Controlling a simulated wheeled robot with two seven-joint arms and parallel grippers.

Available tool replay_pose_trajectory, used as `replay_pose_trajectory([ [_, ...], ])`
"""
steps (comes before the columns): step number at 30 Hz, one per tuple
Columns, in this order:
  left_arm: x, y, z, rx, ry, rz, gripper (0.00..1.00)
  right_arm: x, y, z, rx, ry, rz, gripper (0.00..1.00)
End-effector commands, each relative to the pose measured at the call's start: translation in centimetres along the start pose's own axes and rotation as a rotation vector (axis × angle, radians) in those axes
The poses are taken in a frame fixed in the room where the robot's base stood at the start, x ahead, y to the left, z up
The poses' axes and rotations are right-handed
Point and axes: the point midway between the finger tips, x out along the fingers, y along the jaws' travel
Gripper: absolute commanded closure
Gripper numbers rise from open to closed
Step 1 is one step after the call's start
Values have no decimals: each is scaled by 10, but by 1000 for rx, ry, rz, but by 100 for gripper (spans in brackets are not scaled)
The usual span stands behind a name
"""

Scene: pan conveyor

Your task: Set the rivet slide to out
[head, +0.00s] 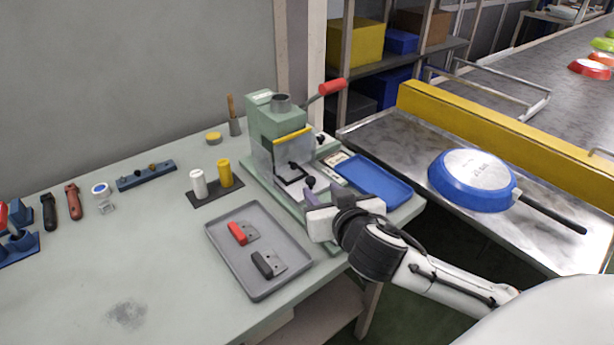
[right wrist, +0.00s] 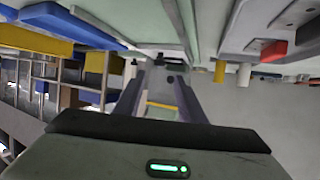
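The green rivet press (head: 262,118) stands at the back of the workbench, with a red-tipped lever on its right side. Low on its front, behind a clear guard with a yellow top edge, is a black square piece (head: 290,180). A small black knob (head: 310,182) sits beside it, apparently on the rivet slide. I cannot tell how far the slide is in or out. My right gripper (head: 322,192) is open just in front of the knob. In the right wrist view its fingers (right wrist: 157,92) are spread, with a dark knob (right wrist: 170,79) seen between them. My left gripper is not in view.
A grey tray (head: 222,249) with a red and a black handle piece lies left of my right gripper. A blue tray (head: 375,180) lies to its right. White and yellow cylinders (head: 224,173) stand left of the press. A blue pan (head: 470,180) lies on the metal surface at right.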

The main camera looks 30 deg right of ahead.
Motion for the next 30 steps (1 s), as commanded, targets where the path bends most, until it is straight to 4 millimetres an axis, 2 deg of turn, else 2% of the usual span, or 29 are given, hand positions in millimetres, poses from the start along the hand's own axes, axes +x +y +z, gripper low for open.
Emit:
replay_pose_trajectory([
  [6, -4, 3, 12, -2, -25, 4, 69, 43, 1, -2, -1, 2, 3, 64],
  [12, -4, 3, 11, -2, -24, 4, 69, 72, 0, -1, -1, 0, 1, 64],
  [18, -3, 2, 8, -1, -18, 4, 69, 85, 1, 0, 0, 0, 1, 64],
  [25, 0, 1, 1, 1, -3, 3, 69, 85, 0, 0, 0, 0, -1, 64],
  [26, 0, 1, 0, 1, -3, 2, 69, 85, 0, 0, 0, 0, -1, 65],
  [30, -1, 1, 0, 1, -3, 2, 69, 85, 0, 0, 0, -1, 0, 89],
])
